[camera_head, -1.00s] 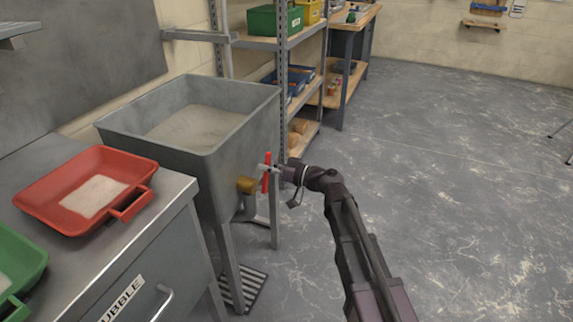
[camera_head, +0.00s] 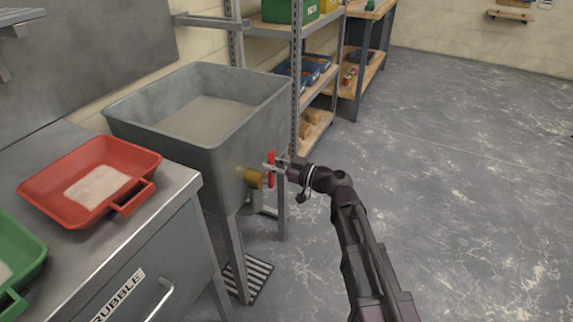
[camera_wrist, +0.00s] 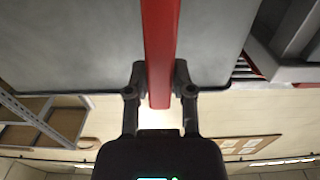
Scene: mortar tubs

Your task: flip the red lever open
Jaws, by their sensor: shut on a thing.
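The red lever (camera_head: 271,168) stands roughly upright on the brass-coloured valve (camera_head: 253,178) at the front right of the grey tub (camera_head: 165,150). My gripper (camera_head: 275,167) reaches it from the right in the head view. In the wrist view the red lever (camera_wrist: 160,45) runs down from the top edge between the two fingers of my gripper (camera_wrist: 160,82). The fingers are closed on the lever, one on each side. The lever's end shows just past the fingertips, towards the palm. The valve body is hidden in the wrist view.
A red tray (camera_head: 60,207) and a green tray (camera_head: 8,295) sit on the metal bench (camera_head: 160,215) at left. A shelf rack (camera_head: 297,80) stands behind the tub. A slatted floor grate (camera_head: 257,283) lies under the tub. The floor at right is clear.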

